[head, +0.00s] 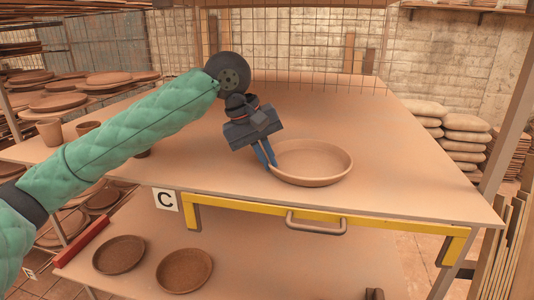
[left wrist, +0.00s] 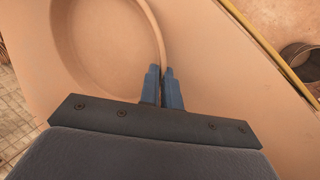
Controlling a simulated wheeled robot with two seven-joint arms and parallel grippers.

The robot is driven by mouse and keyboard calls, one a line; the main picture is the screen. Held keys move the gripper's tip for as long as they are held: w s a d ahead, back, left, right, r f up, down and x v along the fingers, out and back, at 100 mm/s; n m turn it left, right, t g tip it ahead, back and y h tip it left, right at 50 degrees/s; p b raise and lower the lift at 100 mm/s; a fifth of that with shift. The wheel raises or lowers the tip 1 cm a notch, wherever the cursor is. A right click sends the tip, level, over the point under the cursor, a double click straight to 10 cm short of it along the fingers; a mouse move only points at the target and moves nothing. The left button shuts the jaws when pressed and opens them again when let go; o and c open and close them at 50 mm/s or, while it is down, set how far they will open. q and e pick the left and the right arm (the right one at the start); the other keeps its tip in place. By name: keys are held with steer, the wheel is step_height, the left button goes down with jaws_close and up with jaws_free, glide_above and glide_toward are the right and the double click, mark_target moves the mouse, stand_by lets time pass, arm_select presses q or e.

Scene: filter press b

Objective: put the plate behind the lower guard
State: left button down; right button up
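The plate (head: 312,163) is a round, shallow, clay-coloured dish lying on the upper table (head: 400,180) near its front edge. My left gripper (head: 271,166) reaches down to the plate's left rim. In the left wrist view its blue fingers (left wrist: 164,72) are close together with the rim of the plate (left wrist: 105,45) between them. A yellow guard (head: 265,211) runs along the front below the tabletop edge, with a clay-coloured handle (head: 316,226) on it. I cannot tell whether this is the lower guard. My right gripper is not in view.
Two brown plates (head: 119,254) (head: 184,269) lie on the lower shelf (head: 300,270), beside a red bar (head: 82,243). Wire mesh (head: 300,50) stands behind the table. The tabletop right of the plate is clear.

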arm_select(q)
steer(key=shift+a+f, duration=0.1)
steer(key=shift+f, duration=0.1)
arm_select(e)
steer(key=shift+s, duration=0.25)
arm_select(q)
steer(key=c, duration=1.6)
jaws_free()
steer(key=shift+f, duration=0.1)
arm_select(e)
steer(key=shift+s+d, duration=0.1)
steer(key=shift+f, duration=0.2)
